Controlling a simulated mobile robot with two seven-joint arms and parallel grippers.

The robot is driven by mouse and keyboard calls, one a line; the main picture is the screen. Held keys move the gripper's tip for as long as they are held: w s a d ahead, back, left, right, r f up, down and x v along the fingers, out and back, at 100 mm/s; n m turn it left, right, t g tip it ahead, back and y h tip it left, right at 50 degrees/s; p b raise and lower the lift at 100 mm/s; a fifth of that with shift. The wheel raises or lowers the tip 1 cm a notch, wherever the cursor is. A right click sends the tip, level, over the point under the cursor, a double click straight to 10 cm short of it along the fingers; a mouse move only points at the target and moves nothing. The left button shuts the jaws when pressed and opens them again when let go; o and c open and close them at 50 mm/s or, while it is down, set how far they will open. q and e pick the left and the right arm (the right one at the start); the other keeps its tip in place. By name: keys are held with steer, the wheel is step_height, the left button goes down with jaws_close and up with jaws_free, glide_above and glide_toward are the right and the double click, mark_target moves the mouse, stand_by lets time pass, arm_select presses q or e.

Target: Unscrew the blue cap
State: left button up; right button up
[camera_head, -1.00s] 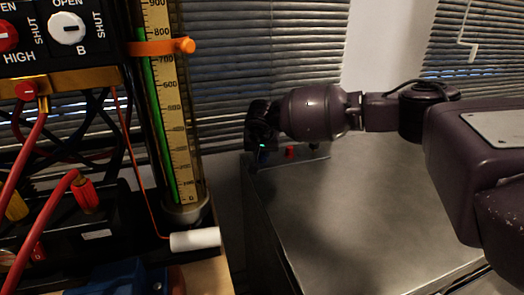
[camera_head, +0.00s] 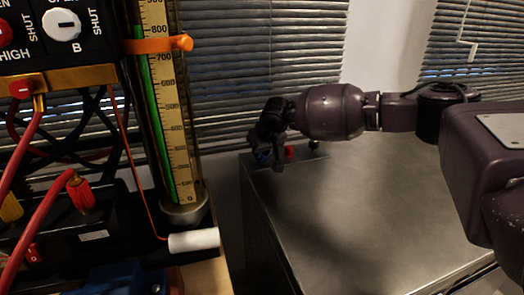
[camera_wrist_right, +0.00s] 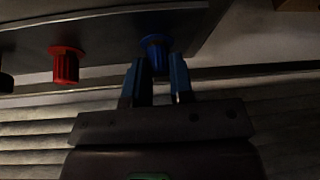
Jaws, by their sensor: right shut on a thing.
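The blue cap (camera_wrist_right: 155,50) sits on a grey metal panel (camera_wrist_right: 110,35), with its wide flange against the panel in the right wrist view. My right gripper (camera_wrist_right: 158,78) is shut on the blue cap, one finger on each side of it. In the head view, the right gripper (camera_head: 270,155) is at the far left corner of the metal table, and the blue cap (camera_head: 262,156) is mostly hidden behind it. My left gripper is in neither view.
A red cap (camera_head: 289,151) and a black cap (camera_head: 314,146) stand to the right of the gripper on the same panel. The metal table top (camera_head: 370,210) is clear. A tall gauge tube (camera_head: 170,110) and hoses are at left, with window blinds (camera_head: 240,70) behind.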

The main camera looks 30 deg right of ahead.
steer(key=shift+w+a+f+n+y+b, duration=0.15)
steer(key=shift+n+y+b, duration=0.2)
steer(key=shift+n, duration=0.35)
steer(key=shift+s+a+r+n+y+b, duration=0.15)
steer(key=shift+n+y, duration=0.3)
steer(key=shift+n, duration=0.25)
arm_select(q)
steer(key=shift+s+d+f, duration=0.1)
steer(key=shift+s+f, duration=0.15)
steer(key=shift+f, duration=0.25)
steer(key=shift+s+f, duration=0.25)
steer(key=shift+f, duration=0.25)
arm_select(e)
steer(key=shift+w+f+n+y, duration=0.15)
steer(key=shift+n+y, duration=0.15)
steer(key=shift+n, duration=0.3)
arm_select(q)
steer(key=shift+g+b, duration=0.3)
steer(key=shift+b, duration=0.1)
arm_select(e)
steer(key=shift+a+n, duration=0.1)
steer(key=shift+n, duration=0.3)
steer(key=o, duration=0.7)
steer(key=shift+a, duration=0.15)
steer(key=shift+d, duration=0.2)
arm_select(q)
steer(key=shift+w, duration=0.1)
